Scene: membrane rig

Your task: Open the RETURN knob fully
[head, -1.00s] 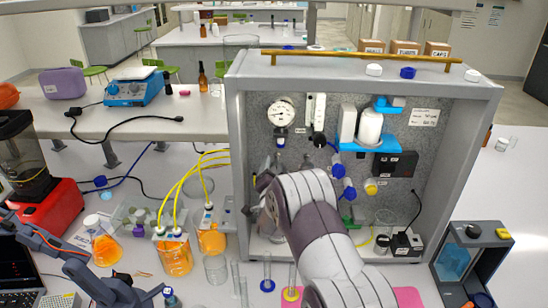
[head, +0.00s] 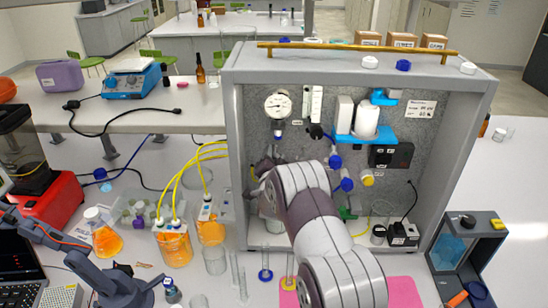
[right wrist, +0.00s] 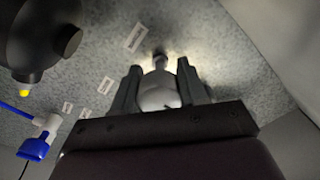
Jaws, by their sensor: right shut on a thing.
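My right gripper (right wrist: 158,72) is shut on a pale grey rounded knob (right wrist: 158,94) in the right wrist view, one dark finger on each side. The knob sits at the speckled back panel (head: 300,150) of the rig; small labels near it are too blurred to read, so I cannot confirm which says RETURN. In the head view my right gripper (head: 264,170) is at the left inner side of the rig, largely hidden by my forearm, and the knob cannot be made out there. How far the knob is turned cannot be told. My left gripper is not in view.
A round gauge (head: 278,106) is above my gripper. Blue-handled valves (head: 346,184) and a white cylinder on a blue bracket (head: 366,122) are to the right. Flasks of orange liquid (head: 174,248) with yellow tubes stand left of the rig.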

